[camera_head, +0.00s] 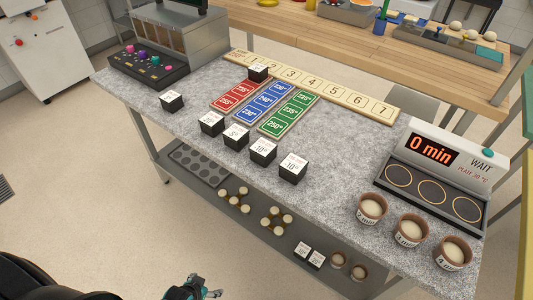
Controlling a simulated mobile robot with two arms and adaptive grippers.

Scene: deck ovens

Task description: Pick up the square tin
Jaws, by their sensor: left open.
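I cannot make out for certain which thing is the square tin. On the lower shelf, a dark tray with round hollows (200,165) lies at the left. To its right are two small groups of pale dough balls, one farther left (233,198) and one nearer the middle (276,218); what holds them is too small to tell. My left gripper (207,290) is at the bottom edge, in front of the table and apart from these things. It is open, with nothing seen between its fingers. My right gripper is out of view.
The grey speckled tabletop (335,140) overhangs the lower shelf. It bears black cubes, coloured cards, a numbered board (310,85), a display unit (437,165) and three filled pots (410,230). Two cubes and two small pots stand on the shelf's right. The floor at left is clear.

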